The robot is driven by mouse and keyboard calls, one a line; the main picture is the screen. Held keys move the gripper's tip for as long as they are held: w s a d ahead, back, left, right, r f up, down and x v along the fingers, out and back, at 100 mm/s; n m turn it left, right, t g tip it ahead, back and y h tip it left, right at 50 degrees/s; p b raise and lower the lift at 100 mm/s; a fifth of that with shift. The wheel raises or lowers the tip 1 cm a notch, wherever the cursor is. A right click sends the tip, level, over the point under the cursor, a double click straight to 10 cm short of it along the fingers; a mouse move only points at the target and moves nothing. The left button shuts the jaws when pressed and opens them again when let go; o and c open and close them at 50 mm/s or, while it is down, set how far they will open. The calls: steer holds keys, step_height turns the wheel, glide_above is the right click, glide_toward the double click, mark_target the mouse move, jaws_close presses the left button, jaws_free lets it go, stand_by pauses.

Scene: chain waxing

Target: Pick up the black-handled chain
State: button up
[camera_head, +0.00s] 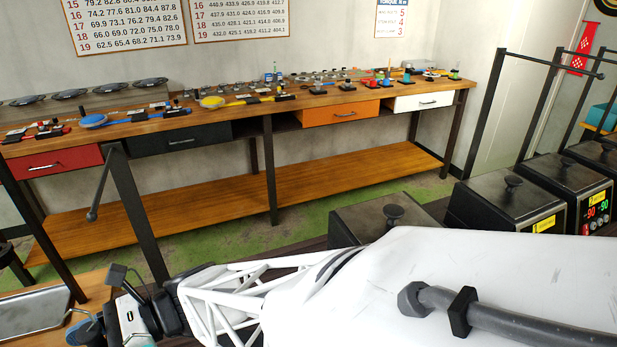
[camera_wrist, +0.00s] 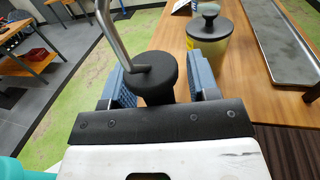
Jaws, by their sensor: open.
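In the wrist view, a black round handle (camera_wrist: 157,84) with a bent grey metal rod (camera_wrist: 107,28) running up and away from it is between the two blue finger pads of my gripper (camera_wrist: 157,68). The pads stand apart on either side of the handle. I cannot tell whether either pad touches it. No chain links show, so what hangs from the rod is out of view. In the head view my gripper is at the lower left, partly cut off by the frame's bottom edge, and the handle cannot be made out clearly there.
A yellowish pot with a black-knobbed lid (camera_wrist: 218,46) stands on the wooden table just beyond the right finger. A metal tray (camera_wrist: 268,42) lies right of it. Dark lidded heaters (camera_head: 507,207) stand at the right. A long workbench (camera_head: 340,97) runs along the wall.

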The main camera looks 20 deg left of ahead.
mark_target(92, 328)
jaws_close()
steer(key=shift+r, duration=0.1)
stand_by(0.4)
step_height(92, 328, up, 4)
steer(key=shift+f, duration=0.2)
steer(key=v, duration=1.8)
steer(key=shift+f, duration=0.15)
steer(key=shift+a, duration=0.1)
